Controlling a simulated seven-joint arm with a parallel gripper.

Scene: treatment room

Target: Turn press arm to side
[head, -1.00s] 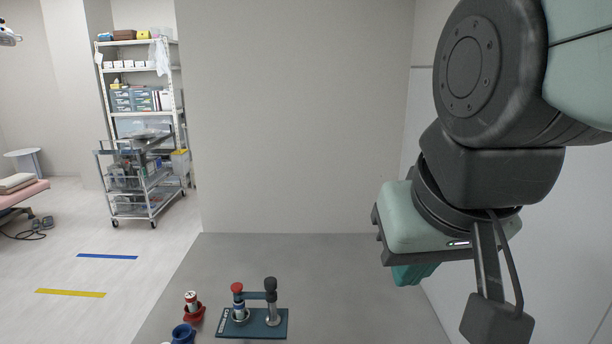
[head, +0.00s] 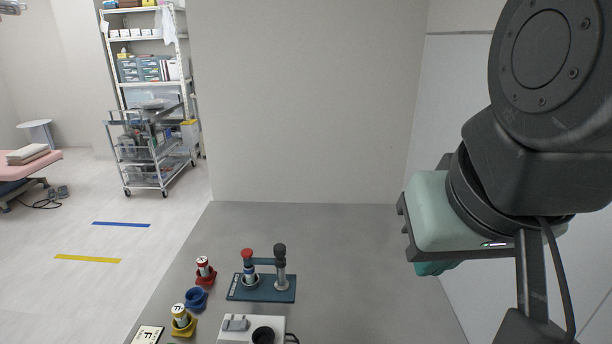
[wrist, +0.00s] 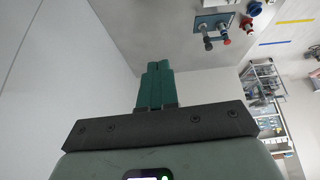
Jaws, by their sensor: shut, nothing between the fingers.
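The press stands on a dark teal base plate (head: 262,296) on the grey table in the head view. Its press arm (head: 264,262) runs level from a grey post with a black top (head: 280,265) at the right to a red knob (head: 247,253) at the left. A small cylinder stands beneath the red knob, in a holder on the plate. The press also shows in the wrist view (wrist: 208,32), far off and upside down. My gripper (wrist: 154,66) is shut and empty, high to the right of the press and well apart from it. The head view hides most of its fingers.
Left of the press stand a red holder with a vial (head: 205,272), an empty blue holder (head: 196,299) and a yellow holder with a vial (head: 182,321). The table's right side is clear.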

